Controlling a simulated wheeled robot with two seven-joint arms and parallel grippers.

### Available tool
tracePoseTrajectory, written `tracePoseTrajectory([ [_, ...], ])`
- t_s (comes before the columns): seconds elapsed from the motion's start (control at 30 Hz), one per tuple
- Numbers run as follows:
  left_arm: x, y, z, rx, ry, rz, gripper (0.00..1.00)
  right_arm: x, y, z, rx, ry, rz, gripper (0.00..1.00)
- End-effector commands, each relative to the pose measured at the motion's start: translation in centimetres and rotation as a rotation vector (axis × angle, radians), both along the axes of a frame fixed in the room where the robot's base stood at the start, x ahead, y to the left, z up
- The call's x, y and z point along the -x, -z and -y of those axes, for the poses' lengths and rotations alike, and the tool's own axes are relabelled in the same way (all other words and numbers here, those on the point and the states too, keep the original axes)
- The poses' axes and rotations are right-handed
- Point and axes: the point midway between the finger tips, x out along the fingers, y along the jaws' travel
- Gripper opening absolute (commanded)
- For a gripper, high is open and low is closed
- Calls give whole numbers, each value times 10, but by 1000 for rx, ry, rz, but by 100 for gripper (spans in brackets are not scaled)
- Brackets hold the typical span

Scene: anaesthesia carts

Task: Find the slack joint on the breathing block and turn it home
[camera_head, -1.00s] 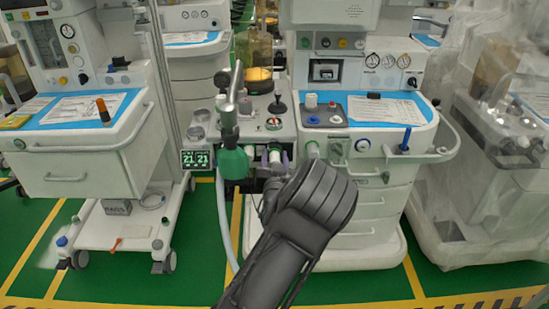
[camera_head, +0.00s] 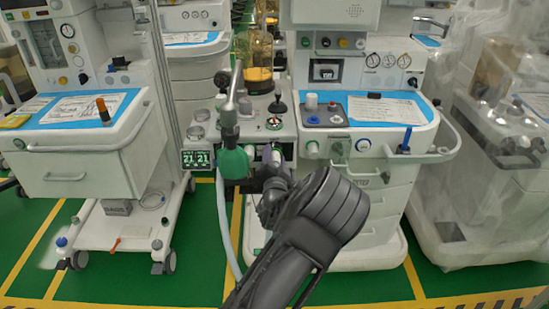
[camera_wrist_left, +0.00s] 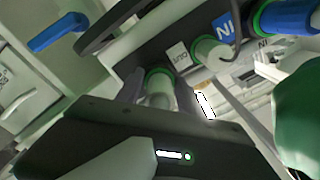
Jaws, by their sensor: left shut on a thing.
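The breathing block (camera_head: 283,131) is the grey unit between the carts, with a glass canister on top. A green bag (camera_head: 233,163) hangs at its front on a metal elbow. Whether either joint sits loose cannot be told. My right gripper is not in view.
Another cart (camera_head: 85,150) stands left. A plastic-covered machine (camera_head: 490,170) is far right. Green floor lies between.

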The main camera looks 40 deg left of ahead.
Motion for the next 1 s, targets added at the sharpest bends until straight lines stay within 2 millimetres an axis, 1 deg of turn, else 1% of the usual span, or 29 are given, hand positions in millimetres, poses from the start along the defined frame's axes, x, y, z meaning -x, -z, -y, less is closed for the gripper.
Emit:
tracePoseTrajectory([
  [0.1, 0, 1, 1, -52, 2, -41, 4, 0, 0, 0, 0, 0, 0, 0],
  [0.3, 0, 1, 0, -102, 1, -79, 4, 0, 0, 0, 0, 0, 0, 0],
  [0.77, 0, 1, 0, -113, 1, -89, 4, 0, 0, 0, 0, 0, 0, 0],
  [0.8, 0, 1, 0, -113, 1, -89, 48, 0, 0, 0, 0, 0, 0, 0],
  [1.0, 0, 0, 0, -114, 1, -88, 64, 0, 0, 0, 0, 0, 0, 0],
])
